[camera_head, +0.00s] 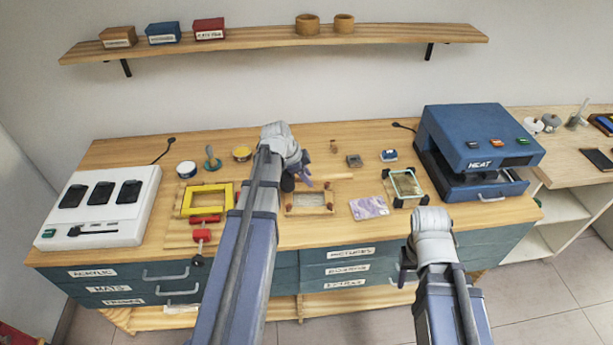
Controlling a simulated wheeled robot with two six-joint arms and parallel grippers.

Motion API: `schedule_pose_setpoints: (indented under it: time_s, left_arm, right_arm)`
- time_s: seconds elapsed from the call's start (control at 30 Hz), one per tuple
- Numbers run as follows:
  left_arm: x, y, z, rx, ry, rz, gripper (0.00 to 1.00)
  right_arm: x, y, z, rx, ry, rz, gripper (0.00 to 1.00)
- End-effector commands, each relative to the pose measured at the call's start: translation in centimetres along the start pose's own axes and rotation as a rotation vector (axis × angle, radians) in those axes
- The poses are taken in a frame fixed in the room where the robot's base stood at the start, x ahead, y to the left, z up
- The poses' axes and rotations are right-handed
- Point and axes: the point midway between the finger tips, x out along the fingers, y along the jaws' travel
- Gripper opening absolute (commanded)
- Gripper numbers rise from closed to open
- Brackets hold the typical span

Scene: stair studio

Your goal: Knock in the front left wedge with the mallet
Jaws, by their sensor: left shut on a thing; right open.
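A light wooden frame (309,211) lies on the bench near the middle, with small reddish-brown wedges at its corners. The front left wedge (289,210) is at its near left corner. My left gripper (304,172) is above the frame's back left part, shut on what looks like the mallet. A dark rounded end, probably the mallet head (287,184), shows just below the gripper, behind and above the front left wedge. The grip itself is partly hidden by the arm. My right gripper (405,272) is open and empty at the bench's front edge.
A yellow frame (187,201) with a red clamp (202,235) lies to the left. A purple patterned sheet (369,207) and a glass-topped holder (405,184) are to the right. A blue heat press (476,144) and a white charger-like unit (139,222) flank the bench.

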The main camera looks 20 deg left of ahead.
Motion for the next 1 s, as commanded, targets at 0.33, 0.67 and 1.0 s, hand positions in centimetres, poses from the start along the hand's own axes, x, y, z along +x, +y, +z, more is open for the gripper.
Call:
schedule_pose_setpoints:
  time_s: [0.33, 0.67, 1.0]
  left_arm:
    - [3.0, 0.7, 1.3, 0.0, 0.0, 0.0, 0.0]
    - [4.3, 0.9, 1.8, 0.0, 0.0, 0.0, 0.0]
    - [4.2, 0.9, 1.8, 0.0, 0.0, 0.0, 0.0]
  right_arm:
    - [3.4, -0.3, -0.2, 0.001, 0.0, 0.0, 0.5]
    - [4.8, -0.5, -0.3, 0.002, 0.0, 0.0, 0.5]
    - [4.7, -0.5, -0.3, 0.002, 0.0, 0.0, 0.5]
